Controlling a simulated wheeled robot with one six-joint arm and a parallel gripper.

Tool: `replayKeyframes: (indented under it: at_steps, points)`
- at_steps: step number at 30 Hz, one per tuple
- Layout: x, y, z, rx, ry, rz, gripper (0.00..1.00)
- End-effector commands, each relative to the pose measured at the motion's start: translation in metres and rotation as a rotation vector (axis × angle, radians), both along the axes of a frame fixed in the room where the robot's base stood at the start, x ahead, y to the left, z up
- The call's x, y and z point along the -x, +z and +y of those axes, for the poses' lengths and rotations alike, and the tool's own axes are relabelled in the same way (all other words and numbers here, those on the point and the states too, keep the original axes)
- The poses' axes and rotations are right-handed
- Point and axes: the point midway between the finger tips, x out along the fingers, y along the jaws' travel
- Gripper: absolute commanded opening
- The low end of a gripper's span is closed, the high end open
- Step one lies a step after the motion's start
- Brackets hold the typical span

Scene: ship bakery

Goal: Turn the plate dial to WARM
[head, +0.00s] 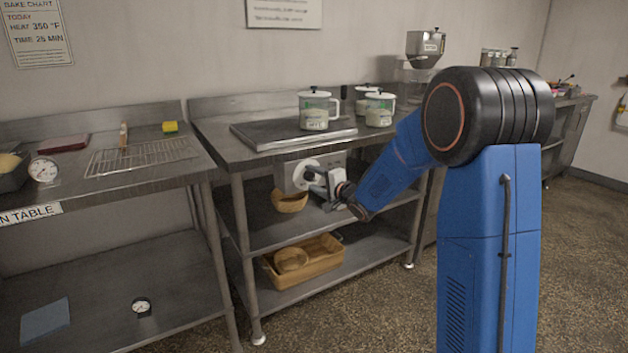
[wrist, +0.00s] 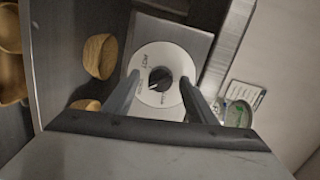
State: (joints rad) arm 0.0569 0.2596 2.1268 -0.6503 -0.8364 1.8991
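The plate dial (wrist: 152,60) is a round white face on a grey box, with a black knob (wrist: 159,78) at its centre. Small dark lettering sits around its rim, too small to read surely. A pale mark shows on the knob, but I cannot tell which word it points to. The box (head: 334,161) hangs under the middle table's front edge in the head view. My gripper (wrist: 160,82) is open, one finger on each side of the knob, with gaps to it. In the head view my gripper (head: 318,182) is in front of the dial, partly covering it.
A wooden bowl (head: 287,205) stands on the shelf below the box, and a basket (head: 318,264) lower down. The left table (head: 92,187) holds a wire rack (head: 150,155).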

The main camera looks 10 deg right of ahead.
Motion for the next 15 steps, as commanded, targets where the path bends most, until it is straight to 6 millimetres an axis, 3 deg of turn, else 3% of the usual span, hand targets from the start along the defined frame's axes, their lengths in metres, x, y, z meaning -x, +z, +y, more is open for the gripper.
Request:
replayKeyframes:
  at_steps: [10,15]
  points:
    - [0.003,0.001,-0.002,0.000,0.000,-0.002,0.50]
    - [0.022,0.004,-0.010,0.000,-0.001,-0.003,0.50]
